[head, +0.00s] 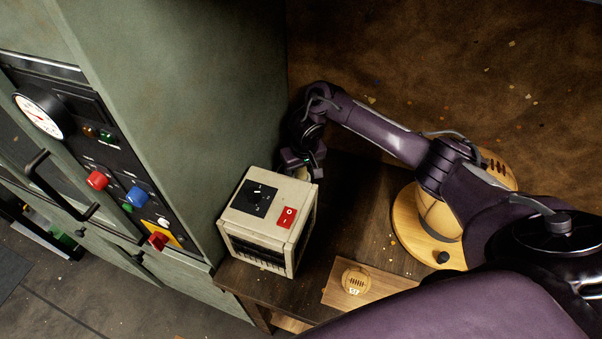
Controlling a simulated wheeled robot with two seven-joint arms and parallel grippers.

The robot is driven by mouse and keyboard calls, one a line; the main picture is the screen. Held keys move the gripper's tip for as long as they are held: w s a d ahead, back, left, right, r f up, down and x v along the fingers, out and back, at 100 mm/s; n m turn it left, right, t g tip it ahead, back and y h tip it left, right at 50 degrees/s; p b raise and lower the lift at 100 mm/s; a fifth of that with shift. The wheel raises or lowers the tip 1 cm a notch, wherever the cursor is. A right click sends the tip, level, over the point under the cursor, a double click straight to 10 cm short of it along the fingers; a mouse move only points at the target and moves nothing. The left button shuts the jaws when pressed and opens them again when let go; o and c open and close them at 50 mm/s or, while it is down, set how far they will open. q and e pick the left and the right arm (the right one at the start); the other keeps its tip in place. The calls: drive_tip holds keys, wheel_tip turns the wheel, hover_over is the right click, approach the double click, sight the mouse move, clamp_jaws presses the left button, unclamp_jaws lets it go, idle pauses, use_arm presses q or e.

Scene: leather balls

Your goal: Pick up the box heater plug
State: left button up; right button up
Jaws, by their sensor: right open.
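A cream box heater (302,228) with a black dial panel, a red switch and a dark grille stands on a brown wooden table. I cannot make out its plug; it may be hidden behind the heater or my gripper. My right gripper (303,166) is just behind the heater's back edge, close to the green cabinet. It is open, and its fingertips are partly hidden, so I cannot tell whether anything lies between them. My left gripper is not in view.
A tall green cabinet (190,70) with a gauge and coloured knobs stands close on the left. A leather ball (437,216) sits on a round wooden base (408,228) to the right, under my right arm. A small ball emblem (356,281) lies on a wooden board (338,292) in front.

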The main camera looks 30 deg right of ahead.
drive_tip(key=shift+s+r, duration=0.1)
drive_tip(key=c, duration=0.6)
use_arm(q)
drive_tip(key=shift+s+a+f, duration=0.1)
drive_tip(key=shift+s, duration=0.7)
use_arm(e)
drive_tip(key=c, duration=0.4)
